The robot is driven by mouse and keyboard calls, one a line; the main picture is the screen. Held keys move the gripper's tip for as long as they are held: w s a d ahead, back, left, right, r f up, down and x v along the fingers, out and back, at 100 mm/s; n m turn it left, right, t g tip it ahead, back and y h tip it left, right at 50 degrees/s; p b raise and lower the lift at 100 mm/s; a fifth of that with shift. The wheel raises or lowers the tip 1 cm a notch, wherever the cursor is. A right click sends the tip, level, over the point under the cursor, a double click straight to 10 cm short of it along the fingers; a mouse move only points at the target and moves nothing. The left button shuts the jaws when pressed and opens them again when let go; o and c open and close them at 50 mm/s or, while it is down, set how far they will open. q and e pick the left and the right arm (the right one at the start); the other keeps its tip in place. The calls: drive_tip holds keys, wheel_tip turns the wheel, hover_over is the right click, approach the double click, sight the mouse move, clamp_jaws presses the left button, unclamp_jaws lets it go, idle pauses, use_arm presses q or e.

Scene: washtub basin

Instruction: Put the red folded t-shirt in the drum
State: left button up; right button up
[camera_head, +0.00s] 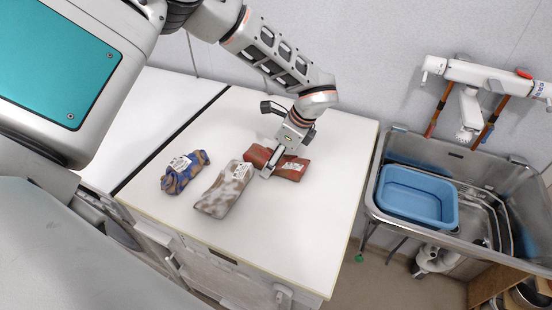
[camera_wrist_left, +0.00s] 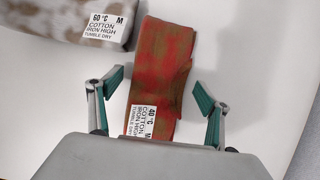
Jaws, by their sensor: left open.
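The red folded t-shirt (camera_head: 291,168) lies on the white counter, partly hidden by my left gripper (camera_head: 270,168) in the head view. In the left wrist view the red t-shirt (camera_wrist_left: 158,75) runs up from between the open fingers of my left gripper (camera_wrist_left: 159,95). It shows a white care label reading 40 °C. The green finger pads stand apart on both sides of the cloth, and white counter shows between each pad and the cloth. My right gripper is not in view.
A grey-white folded cloth (camera_head: 225,189) lies close left of the red one, and a blue-brown cloth (camera_head: 185,172) lies farther left. The white counter (camera_head: 310,235) is clear in front and right. A metal sink (camera_head: 405,145) holding a blue basin (camera_head: 418,196) stands right, across a gap.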

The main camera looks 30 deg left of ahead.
use_arm(q)
drive_tip(key=c, duration=1.4)
drive_tip(key=shift+r, duration=0.1)
wheel_tip(320, 180, up, 20)
drive_tip(key=b, duration=0.1)
drive_tip(key=shift+b, duration=0.3)
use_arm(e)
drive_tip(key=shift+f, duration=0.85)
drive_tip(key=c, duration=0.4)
use_arm(q)
drive_tip(key=s+d+n+g+h, duration=0.3)
drive_tip(key=s+n, duration=0.6)
drive_tip(key=n, duration=0.5)
drive_tip(key=shift+s+d+g, duration=0.25)
drive_tip(key=shift+g, duration=0.35)
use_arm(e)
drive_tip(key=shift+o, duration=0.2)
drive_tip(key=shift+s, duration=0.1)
